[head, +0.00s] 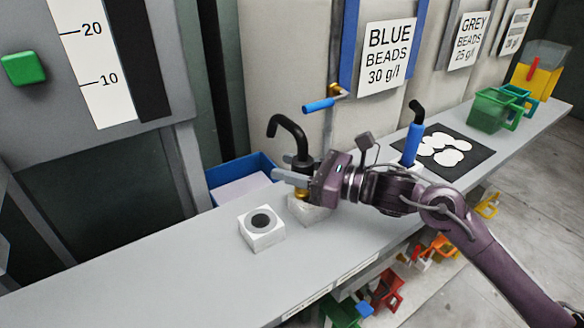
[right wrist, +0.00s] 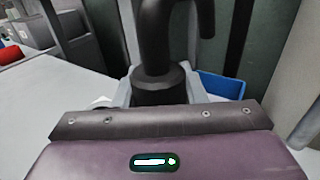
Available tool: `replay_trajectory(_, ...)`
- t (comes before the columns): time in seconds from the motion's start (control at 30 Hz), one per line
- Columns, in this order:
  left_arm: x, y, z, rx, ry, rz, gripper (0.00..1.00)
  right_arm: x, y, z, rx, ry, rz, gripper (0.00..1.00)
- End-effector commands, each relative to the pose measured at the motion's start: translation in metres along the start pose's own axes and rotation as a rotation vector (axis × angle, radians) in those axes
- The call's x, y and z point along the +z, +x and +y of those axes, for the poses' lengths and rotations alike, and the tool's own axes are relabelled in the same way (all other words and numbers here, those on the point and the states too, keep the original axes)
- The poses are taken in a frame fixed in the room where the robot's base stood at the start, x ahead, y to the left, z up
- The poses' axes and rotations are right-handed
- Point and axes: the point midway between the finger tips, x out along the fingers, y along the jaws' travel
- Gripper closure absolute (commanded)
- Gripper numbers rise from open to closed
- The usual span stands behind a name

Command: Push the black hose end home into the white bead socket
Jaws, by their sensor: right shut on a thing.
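The black hose (head: 288,127) has a curved top and a brass-coloured lower end (head: 301,194). My right gripper (head: 296,176) is shut on the hose just above that end, and the hose stands upright. In the right wrist view the hose (right wrist: 160,85) rises between the fingers behind the gripper body. A white block (head: 312,212) sits directly under the brass end; the gripper partly covers it, and I cannot tell how deep the end sits. Another white block (head: 262,234) with a dark round opening stands to its left. My left gripper is not in view.
A blue-sleeved hose (head: 412,144) stands to the right, behind my arm. A black mat (head: 468,148) with white discs, green scoops (head: 490,112) and a yellow container (head: 540,76) lie farther right. A blue bin (head: 238,168) is behind. The bench's left front is clear.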

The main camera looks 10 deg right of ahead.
Motion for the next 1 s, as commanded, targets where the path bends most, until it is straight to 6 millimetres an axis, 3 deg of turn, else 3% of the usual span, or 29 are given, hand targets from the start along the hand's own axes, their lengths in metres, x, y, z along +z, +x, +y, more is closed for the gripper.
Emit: replay_trajectory(1.0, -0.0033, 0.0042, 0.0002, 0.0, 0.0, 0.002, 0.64, 0.0044, -0.0003, 0.0001, 0.0, 0.0, 0.0, 0.94)
